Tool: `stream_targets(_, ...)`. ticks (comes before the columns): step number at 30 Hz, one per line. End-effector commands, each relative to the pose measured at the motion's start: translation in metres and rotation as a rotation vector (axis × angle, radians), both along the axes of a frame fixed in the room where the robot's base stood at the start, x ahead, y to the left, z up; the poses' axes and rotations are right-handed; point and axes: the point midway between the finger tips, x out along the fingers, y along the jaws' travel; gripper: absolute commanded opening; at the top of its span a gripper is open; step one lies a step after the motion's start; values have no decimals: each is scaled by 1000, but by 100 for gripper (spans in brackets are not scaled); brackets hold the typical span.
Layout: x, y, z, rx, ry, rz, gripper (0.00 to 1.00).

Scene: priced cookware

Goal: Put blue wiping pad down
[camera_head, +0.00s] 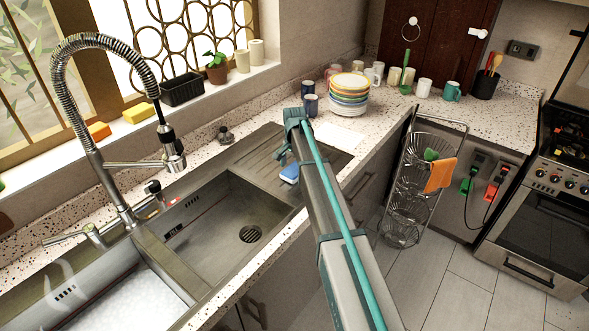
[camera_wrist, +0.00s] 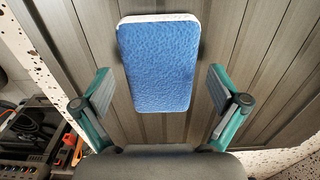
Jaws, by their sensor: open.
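The blue wiping pad (camera_wrist: 158,68) has a blue textured top and a white edge. In the wrist view it lies on the ridged metal drainboard (camera_wrist: 75,45), between and just ahead of the two fingers of my gripper (camera_wrist: 160,98). The fingers are apart and a gap shows on each side of the pad. In the head view the pad (camera_head: 290,173) shows at the drainboard's front edge, partly hidden by my arm. My gripper (camera_head: 286,150) is above it there, largely hidden by my own arm.
The sink basin (camera_head: 215,225) lies left of the drainboard, with a tall spring faucet (camera_head: 100,130) behind. Stacked colourful bowls (camera_head: 348,92) and mugs (camera_head: 310,103) stand on the counter beyond. A wire basket rack (camera_head: 410,190) stands on the floor at the right.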

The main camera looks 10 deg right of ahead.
Motion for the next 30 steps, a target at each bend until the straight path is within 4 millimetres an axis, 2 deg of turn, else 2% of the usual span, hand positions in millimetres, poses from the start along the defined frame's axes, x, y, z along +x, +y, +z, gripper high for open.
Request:
stream_targets(5, 0, 0, 9, 0, -1, 0, 97)
stream_targets(8, 1, 0, 22, 0, -3, 0, 97)
stream_targets(18, 2, 0, 85, 0, -3, 0, 97)
stream_targets(22, 1, 0, 105, 1, -2, 0, 97)
stream_targets(30, 0, 0, 123, 0, 0, 0, 97)
